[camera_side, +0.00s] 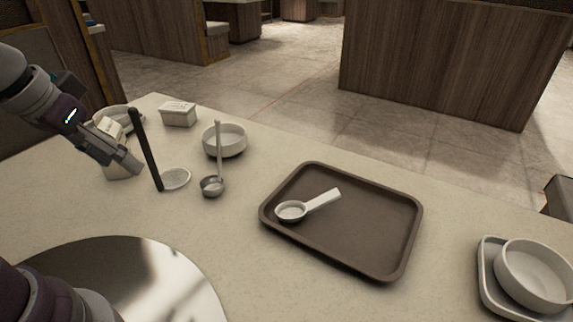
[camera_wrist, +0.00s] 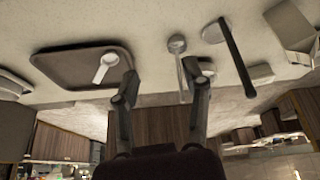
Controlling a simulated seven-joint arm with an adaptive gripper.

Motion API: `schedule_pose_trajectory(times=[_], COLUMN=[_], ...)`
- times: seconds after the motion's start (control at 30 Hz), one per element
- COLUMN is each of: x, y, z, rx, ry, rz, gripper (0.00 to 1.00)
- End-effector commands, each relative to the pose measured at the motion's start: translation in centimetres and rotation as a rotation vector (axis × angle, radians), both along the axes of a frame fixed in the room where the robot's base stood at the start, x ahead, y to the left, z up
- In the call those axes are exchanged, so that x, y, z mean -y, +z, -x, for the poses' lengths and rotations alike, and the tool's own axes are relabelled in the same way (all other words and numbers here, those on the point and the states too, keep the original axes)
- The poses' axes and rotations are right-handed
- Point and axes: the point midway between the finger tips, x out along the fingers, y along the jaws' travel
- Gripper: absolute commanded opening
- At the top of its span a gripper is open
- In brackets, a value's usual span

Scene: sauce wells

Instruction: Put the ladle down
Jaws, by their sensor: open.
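My gripper (camera_side: 134,166) is open and empty at the left of the side view, above the counter, left of a black-handled utensil (camera_side: 147,147) with a pale round head. In the wrist view my gripper's fingers (camera_wrist: 160,82) are spread apart. A metal ladle (camera_side: 211,186) has its round bowl on the counter and its handle pointing to the white bowl behind. It also shows in the wrist view (camera_wrist: 177,44), its handle near the right finger. A white ladle-like spoon (camera_side: 292,211) lies on the brown tray (camera_side: 358,247), handle to the right; the wrist view shows it too (camera_wrist: 103,70).
A white bowl (camera_side: 224,148) stands behind the metal ladle. A small white box (camera_side: 178,116) is at the back. A white bowl on a square dish (camera_side: 534,276) is at the right. A shiny round plate (camera_side: 130,280) is in front. Counter between plate and tray is clear.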

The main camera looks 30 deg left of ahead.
Motion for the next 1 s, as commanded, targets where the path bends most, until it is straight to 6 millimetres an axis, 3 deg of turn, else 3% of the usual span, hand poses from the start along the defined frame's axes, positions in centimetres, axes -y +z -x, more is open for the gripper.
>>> schedule_pose_trajectory(times=[0.2, 0.4, 0.57, 0.7, 0.87, 1.0], x=[-2.5, -4.8, -4.4, -1.9, 0.1, -0.7], y=[-5.9, -9.6, -10.5, -10.7, -11.0, -11.0], z=[-3.9, -6.9, -9.7, -11.5, -12.2, -13.9], rx=[-0.075, 0.189, 0.58, 0.875, 1.017, 1.036], ry=[0.481, 0.721, 0.658, 0.474, 0.337, 0.327], rz=[-0.141, -0.432, -0.581, -0.573, -0.523, -0.511], gripper=[0.46, 0.46, 0.46, 0.46, 0.46, 0.46])
